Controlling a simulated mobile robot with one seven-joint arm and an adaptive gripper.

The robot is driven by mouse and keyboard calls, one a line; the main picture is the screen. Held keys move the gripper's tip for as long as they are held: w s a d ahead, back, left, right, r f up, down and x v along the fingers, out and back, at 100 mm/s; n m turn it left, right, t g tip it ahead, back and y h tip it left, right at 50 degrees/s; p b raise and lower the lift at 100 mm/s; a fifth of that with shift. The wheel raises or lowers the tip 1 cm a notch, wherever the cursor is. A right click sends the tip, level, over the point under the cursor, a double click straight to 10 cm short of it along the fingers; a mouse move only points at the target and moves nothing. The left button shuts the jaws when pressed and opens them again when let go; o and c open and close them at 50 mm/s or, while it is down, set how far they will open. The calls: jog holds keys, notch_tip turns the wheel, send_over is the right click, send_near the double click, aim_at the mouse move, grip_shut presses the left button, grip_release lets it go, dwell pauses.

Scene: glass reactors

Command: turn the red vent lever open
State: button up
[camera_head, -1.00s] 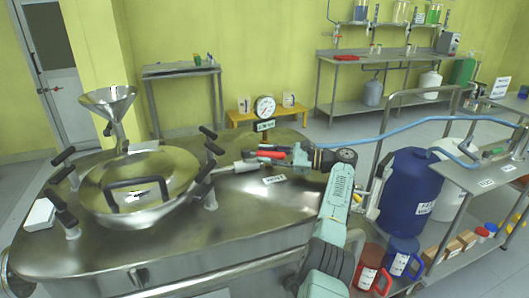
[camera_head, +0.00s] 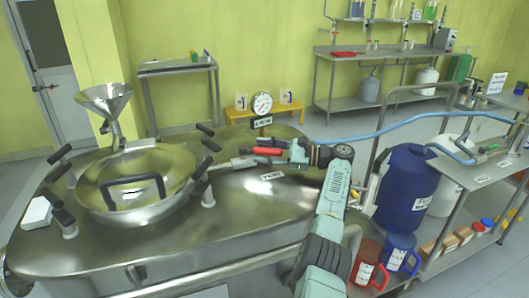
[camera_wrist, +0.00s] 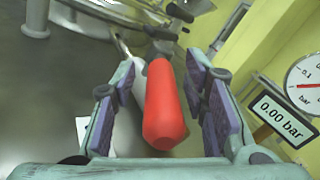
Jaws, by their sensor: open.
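The red vent lever (camera_head: 258,151) stands on top of the steel reactor (camera_head: 250,215), near its back right. In the wrist view the red lever handle (camera_wrist: 163,105) points toward the camera and lies between my two fingers. My gripper (camera_head: 272,152) is open around the handle in the head view. It also shows in the wrist view (camera_wrist: 160,110), with a gap between the handle and each finger pad. Contact is not visible. A pale pipe (camera_wrist: 128,85) runs beside the handle.
A pressure gauge (camera_head: 262,103) stands behind the lever, and its display (camera_wrist: 279,117) reads 0.00 bar. A domed hatch (camera_head: 135,185) with black clamps and a funnel (camera_head: 105,98) are on the left. A blue drum (camera_head: 405,190) stands right of my arm.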

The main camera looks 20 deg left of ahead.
notch_tip(320, 180, up, 10)
dwell(0.4)
jog(key=shift+c, duration=0.5)
